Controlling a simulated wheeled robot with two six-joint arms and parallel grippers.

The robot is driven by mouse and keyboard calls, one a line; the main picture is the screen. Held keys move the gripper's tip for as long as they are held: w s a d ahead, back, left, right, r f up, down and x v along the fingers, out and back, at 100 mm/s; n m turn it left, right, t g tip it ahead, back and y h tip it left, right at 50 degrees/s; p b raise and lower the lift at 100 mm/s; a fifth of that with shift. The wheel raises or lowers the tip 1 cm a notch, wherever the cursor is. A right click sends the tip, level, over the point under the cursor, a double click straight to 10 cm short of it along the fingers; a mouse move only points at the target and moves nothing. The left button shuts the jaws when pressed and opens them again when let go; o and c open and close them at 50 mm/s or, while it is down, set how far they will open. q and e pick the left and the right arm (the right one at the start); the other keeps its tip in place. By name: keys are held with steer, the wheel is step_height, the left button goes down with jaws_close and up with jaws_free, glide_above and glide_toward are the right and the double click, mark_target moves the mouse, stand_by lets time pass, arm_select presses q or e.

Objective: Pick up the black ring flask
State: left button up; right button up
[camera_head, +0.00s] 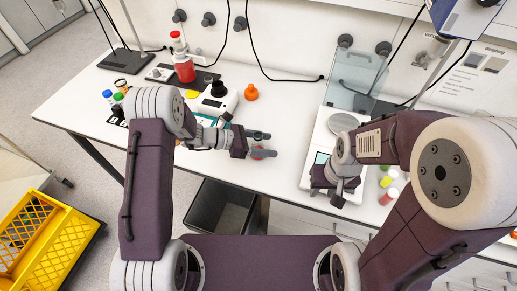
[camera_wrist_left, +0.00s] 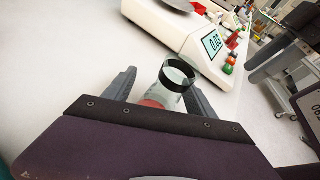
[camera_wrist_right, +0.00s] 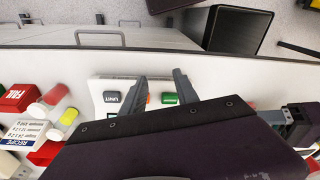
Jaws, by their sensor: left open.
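The black ring flask (camera_wrist_left: 178,76) is a clear glass vessel with a black band near its rim and something red low down. In the left wrist view it stands between the two fingers of my left gripper (camera_wrist_left: 158,92), which is open around it. In the head view my left gripper (camera_head: 262,144) is low over the white bench, and a little of the flask (camera_head: 258,153) shows between its fingers. My right gripper (camera_head: 338,196) is at the front of the balance on the right. In the right wrist view (camera_wrist_right: 159,84) its fingers are apart with nothing between them.
The balance (camera_head: 314,170) with a glass shield stands beneath my right gripper. Behind my left gripper are a device with a black top (camera_head: 216,99), an orange flask (camera_head: 251,92) and a red bottle (camera_head: 184,69). A dark bin (camera_head: 220,207) is below the bench edge.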

mark_target(262, 135)
arm_select(q)
jaws_close()
steer(key=shift+r, duration=0.1)
arm_select(e)
steer(key=shift+r, duration=0.1)
